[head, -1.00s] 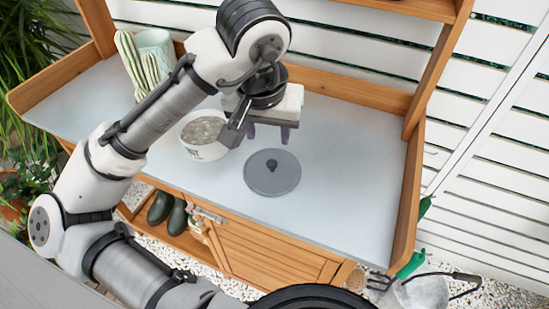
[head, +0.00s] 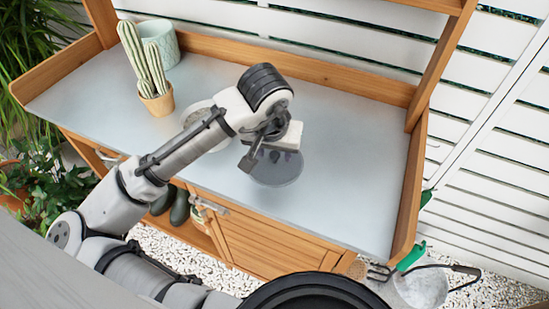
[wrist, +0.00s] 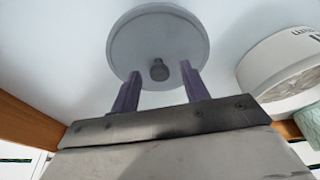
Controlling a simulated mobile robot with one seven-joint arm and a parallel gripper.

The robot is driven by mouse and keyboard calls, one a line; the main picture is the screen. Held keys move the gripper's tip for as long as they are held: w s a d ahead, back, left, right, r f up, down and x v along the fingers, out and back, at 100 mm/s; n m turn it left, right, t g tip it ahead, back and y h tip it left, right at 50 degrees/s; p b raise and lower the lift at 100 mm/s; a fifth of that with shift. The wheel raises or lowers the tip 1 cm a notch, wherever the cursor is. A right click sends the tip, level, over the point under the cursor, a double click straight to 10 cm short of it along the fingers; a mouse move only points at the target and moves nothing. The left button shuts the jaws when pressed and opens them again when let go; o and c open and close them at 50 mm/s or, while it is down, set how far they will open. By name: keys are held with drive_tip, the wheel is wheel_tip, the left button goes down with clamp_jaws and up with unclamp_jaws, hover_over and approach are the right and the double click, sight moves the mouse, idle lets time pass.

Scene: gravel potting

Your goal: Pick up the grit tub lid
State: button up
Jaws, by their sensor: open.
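The grit tub lid (head: 277,176) is a flat grey disc lying on the potting bench, partly covered by my gripper in the head view. In the wrist view the lid (wrist: 160,35) shows almost whole, with its small dark knob (wrist: 159,70) standing up near the fingers. My gripper (wrist: 158,78) is open and empty, with its two purple fingers on either side of the knob in that view. In the head view my gripper (head: 275,155) is low over the lid. I cannot tell whether the fingers touch the lid.
A white tub of grit (wrist: 290,70) stands close to the lid; in the head view my arm mostly hides this tub (head: 195,112). A potted cactus (head: 155,85) and a pale green pot (head: 162,45) stand at the back left. The bench's right side (head: 360,150) is clear.

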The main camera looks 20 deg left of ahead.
clamp_jaws()
drive_tip(key=shift+r, duration=0.1)
idle(0.4)
